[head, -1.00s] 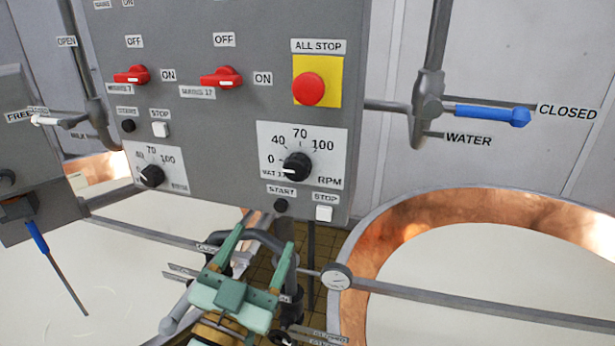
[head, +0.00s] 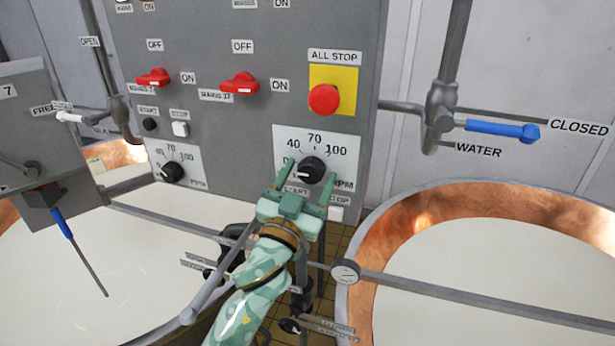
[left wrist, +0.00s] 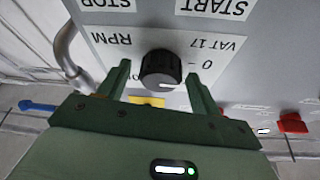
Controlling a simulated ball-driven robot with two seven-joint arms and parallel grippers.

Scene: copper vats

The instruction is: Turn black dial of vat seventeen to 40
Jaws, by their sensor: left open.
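The black dial of vat seventeen (head: 312,170) sits on a white scale plate (head: 341,146) marked 0, 40, 70, 100 and RPM. Its white pointer line faces left, near the 0. My left gripper (head: 306,178) is open just in front of the plate, its fingers below and to either side of the dial. In the left wrist view the picture is upside down; the dial (left wrist: 161,69) stands between the open fingers, and the VAT 17 label (left wrist: 222,42) shows. I see no contact with the dial. My right gripper is not in view.
A second black dial (head: 173,172) is at the left of the grey panel (head: 215,130). Red switches (head: 240,84) and the red ALL STOP button (head: 324,99) are above. A blue water valve handle (head: 502,131) is at right. Copper vats (head: 440,212) stand below.

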